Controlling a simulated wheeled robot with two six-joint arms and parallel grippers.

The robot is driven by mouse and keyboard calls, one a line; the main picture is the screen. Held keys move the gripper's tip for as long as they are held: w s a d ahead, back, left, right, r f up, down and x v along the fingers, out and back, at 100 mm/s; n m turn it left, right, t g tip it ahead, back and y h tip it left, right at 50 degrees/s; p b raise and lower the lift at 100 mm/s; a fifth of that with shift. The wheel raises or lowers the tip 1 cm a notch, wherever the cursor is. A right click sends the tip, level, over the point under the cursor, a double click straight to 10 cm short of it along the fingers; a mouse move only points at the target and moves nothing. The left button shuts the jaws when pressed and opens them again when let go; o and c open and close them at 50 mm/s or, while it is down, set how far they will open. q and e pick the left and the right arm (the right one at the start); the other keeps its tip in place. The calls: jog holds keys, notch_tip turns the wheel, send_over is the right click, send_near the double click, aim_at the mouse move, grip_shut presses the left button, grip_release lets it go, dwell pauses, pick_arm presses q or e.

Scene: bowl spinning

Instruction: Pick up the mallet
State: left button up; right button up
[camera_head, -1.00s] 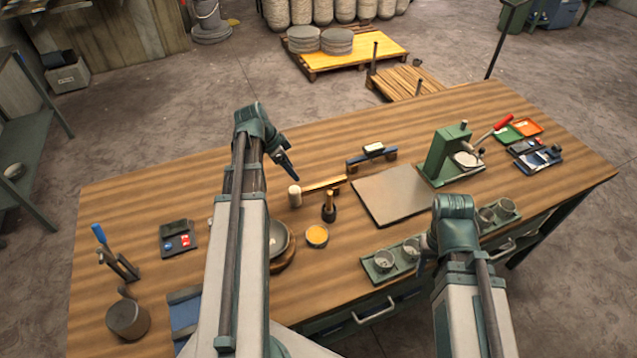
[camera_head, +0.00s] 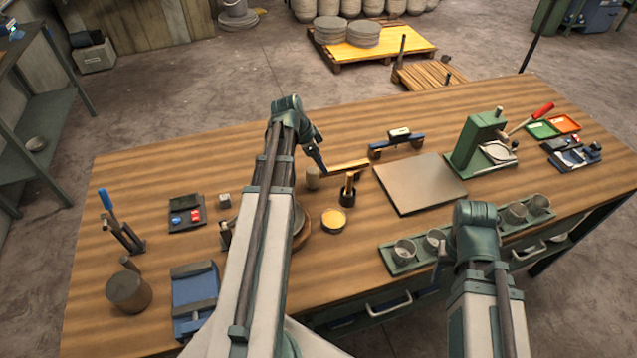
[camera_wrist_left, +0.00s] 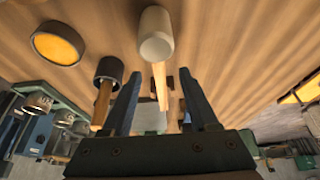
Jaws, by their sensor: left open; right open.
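The mallet lies on the bench, its pale head (camera_head: 313,179) at the left and its light wooden handle (camera_head: 347,166) pointing right. My left gripper (camera_head: 319,164) is open just above the mallet, beside its head. In the left wrist view the white mallet head (camera_wrist_left: 157,36) shows beyond the open fingers (camera_wrist_left: 158,80), with the handle running back between them. I cannot tell whether the fingers touch the handle. My right gripper (camera_head: 439,254) is open and empty over the front of the bench, partly hidden by its own arm.
A yellow-filled dish (camera_head: 334,219) is in front.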

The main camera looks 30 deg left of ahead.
aim_at(338, 172)
pick_arm(q)
jog(key=b+x, duration=0.5)
jog(key=shift+f, duration=0.25)
jog(key=shift+r, duration=0.1)
jog(key=shift+c, duration=0.3)
grip_shut()
